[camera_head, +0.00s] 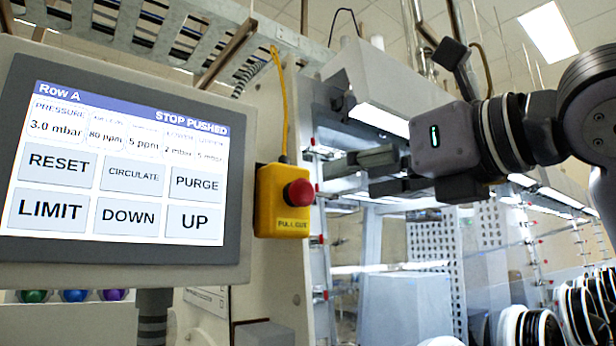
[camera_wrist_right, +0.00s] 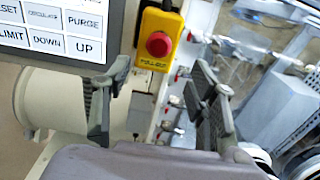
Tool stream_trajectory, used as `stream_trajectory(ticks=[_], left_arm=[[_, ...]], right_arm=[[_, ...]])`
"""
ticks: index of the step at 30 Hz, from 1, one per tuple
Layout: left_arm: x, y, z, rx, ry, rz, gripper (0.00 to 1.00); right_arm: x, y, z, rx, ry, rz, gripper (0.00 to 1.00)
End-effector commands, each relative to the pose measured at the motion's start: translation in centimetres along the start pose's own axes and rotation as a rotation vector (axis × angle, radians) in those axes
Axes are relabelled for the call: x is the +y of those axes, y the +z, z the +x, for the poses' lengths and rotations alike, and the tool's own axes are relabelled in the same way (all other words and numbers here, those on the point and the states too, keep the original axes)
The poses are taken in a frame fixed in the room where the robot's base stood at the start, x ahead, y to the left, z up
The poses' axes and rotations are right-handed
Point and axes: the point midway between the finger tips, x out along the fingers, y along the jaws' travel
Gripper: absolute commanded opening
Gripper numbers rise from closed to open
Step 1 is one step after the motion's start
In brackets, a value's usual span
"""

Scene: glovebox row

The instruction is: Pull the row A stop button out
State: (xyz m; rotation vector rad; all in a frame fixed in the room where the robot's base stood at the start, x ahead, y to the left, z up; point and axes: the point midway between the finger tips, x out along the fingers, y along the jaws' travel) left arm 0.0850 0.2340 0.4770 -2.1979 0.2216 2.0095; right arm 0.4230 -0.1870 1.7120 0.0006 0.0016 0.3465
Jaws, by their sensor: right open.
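The row A stop button is a red knob (camera_head: 299,193) on a yellow box (camera_head: 268,208) marked "PULL OUT", with a yellow cable running up from it. The screen (camera_head: 120,170) left of it reads "Row A" and "STOP PUSHED". My right gripper (camera_head: 345,175) is open and empty, to the right of the knob and apart from it. In the right wrist view the knob (camera_wrist_right: 158,44) lies beyond and between the two spread fingers (camera_wrist_right: 165,98). My left gripper does not show in either view.
The touchscreen panel stands close to the left of the button box on a dark post (camera_head: 153,315). Glovebox frames and white round ports (camera_head: 535,325) fill the right side. A pale box (camera_head: 405,305) stands lower down. Open air lies between my right gripper and the button.

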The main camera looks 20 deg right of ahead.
Motion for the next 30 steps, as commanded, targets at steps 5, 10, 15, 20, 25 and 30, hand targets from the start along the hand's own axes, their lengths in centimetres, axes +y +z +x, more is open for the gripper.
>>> stream_trajectory(ticks=[5, 10, 15, 20, 25, 30], left_arm=[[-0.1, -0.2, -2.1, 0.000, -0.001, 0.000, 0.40], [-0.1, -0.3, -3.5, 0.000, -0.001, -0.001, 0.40], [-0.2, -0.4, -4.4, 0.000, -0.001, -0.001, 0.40], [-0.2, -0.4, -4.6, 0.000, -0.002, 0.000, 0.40], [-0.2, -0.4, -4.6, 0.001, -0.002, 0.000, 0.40], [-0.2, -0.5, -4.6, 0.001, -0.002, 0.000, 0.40]], right_arm=[[0.0, 0.4, 4.1, 0.005, 0.001, 0.000, 0.53], [0.1, 0.3, 7.4, 0.004, 0.002, 0.001, 0.53], [0.1, 0.2, 9.6, 0.002, 0.002, 0.000, 0.53], [0.1, 0.0, 10.5, 0.001, 0.003, 0.000, 0.53], [0.1, 0.0, 10.6, 0.000, 0.002, 0.000, 0.53], [0.1, 0.0, 10.6, 0.000, 0.003, 0.000, 0.48]])
